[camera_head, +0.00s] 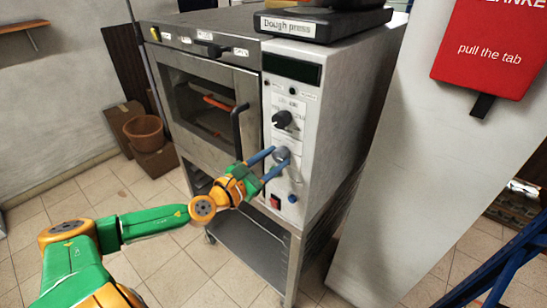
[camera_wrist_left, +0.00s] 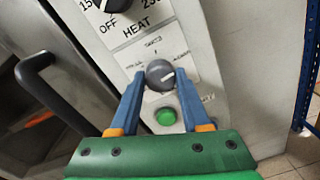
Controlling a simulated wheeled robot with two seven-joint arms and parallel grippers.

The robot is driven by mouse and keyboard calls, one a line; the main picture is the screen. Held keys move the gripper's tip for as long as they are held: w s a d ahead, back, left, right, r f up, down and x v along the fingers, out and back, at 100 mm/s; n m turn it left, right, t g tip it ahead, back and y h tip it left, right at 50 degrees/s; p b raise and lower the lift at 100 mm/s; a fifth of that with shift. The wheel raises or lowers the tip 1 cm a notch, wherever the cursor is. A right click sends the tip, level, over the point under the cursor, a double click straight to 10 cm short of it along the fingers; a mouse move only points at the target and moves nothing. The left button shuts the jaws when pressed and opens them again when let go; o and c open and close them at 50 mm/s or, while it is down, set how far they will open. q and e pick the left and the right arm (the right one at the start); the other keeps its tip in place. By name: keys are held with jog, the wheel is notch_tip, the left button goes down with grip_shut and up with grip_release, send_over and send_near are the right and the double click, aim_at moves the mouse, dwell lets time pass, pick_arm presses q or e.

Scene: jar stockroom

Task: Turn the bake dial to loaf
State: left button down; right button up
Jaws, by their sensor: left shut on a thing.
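The bake dial (camera_head: 282,153) is a grey round knob on the oven's control panel, below the black heat dial (camera_head: 282,119). In the left wrist view the bake dial (camera_wrist_left: 158,71) shows a short white pointer mark on its lower right. The small labels around it are too blurred to read. My left gripper (camera_head: 279,157) has its blue fingers on either side of the bake dial and is shut on it. The left wrist view shows the fingertips (camera_wrist_left: 160,75) at the knob's two sides. My right gripper is not in view.
A green button (camera_wrist_left: 165,116) sits just below the bake dial. A red switch (camera_head: 275,202) and blue knob (camera_head: 292,198) are lower on the panel. The oven door's dark handle (camera_head: 239,128) stands out to the left. A dough press (camera_head: 318,24) rests on top.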

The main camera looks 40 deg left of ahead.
pick_arm(q)
jog(key=shift+r, duration=0.1)
dwell(0.4)
jog(key=shift+c, duration=1.9)
grip_release()
jog(key=shift+w, duration=0.1)
jog(key=shift+s+a+f, duration=0.2)
jog(key=shift+s+f, duration=0.05)
jog(key=shift+s, duration=0.3)
jog(key=shift+s+d+r, duration=0.1)
jog(key=shift+s, duration=0.7)
jog(key=s, duration=0.1)
jog(key=s+p, duration=0.1)
jog(key=s, duration=0.1)
jog(key=s+p, duration=0.1)
jog(key=shift+s+a+r, duration=0.15)
jog(key=shift+s+a, duration=0.1)
jog(key=shift+a, duration=0.05)
